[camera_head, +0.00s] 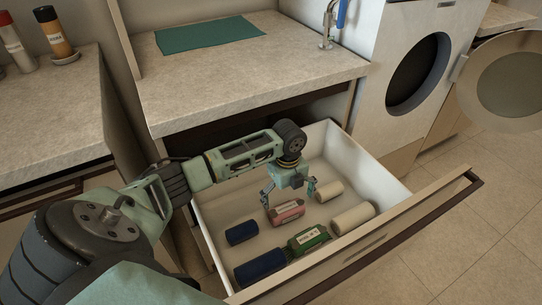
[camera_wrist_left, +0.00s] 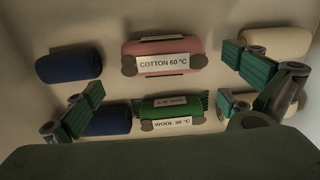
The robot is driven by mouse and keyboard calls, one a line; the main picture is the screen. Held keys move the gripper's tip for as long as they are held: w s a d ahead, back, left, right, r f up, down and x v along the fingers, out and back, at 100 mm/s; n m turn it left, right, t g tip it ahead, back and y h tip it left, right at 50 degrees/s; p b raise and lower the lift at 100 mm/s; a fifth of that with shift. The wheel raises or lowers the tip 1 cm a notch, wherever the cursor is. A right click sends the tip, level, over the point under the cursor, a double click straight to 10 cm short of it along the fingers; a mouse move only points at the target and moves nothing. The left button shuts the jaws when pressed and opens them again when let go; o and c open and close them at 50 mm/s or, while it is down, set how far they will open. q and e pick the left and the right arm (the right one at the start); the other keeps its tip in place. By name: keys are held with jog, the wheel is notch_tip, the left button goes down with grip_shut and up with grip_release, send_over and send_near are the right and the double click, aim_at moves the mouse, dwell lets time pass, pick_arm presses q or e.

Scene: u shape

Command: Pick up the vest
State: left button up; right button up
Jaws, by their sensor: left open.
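Rolled garments lie in an open white drawer (camera_head: 355,165); I cannot tell for certain which is the vest. A pink roll (camera_head: 286,212) is labelled "COTTON 60 °C" in the left wrist view (camera_wrist_left: 165,50). A green roll (camera_head: 309,240) has a label reading "WOOL 30 °C" in the left wrist view (camera_wrist_left: 172,106). My left gripper (camera_head: 290,190) is open and empty above the pink roll. In the left wrist view its fingers (camera_wrist_left: 165,95) are spread to either side of the labelled rolls. My right gripper is not in view.
Dark blue rolls (camera_head: 241,232) lie on the drawer's left side, cream rolls (camera_head: 353,218) on its right. The drawer front (camera_head: 385,235) and walls bound the space. A counter (camera_head: 240,75) with a teal mat stands behind. A washing machine (camera_head: 420,65) with its door open stands right.

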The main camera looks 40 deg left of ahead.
aim_at(287, 207)
pick_arm(q)
jog(key=shift+w+a+f, duration=0.1)
jog(key=shift+f, duration=0.15)
notch_tip(287, 207, down, 2)
jog(key=shift+f+m+b, duration=0.25)
jog(key=shift+m+b, duration=0.05)
jog(key=shift+b, duration=0.05)
jog(key=f, duration=0.2)
jog(key=f+b, duration=0.1)
jog(key=shift+w+d+f, duration=0.1)
jog(key=shift+d+f, duration=0.05)
jog(key=shift+d, duration=0.1)
jog(key=shift+f, duration=0.65)
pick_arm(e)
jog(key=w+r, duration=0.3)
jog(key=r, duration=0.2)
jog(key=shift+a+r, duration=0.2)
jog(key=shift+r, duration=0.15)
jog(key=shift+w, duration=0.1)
pick_arm(q)
jog(key=c, duration=0.9)
jog(key=shift+c, duration=0.2)
jog(key=shift+r, duration=0.15)
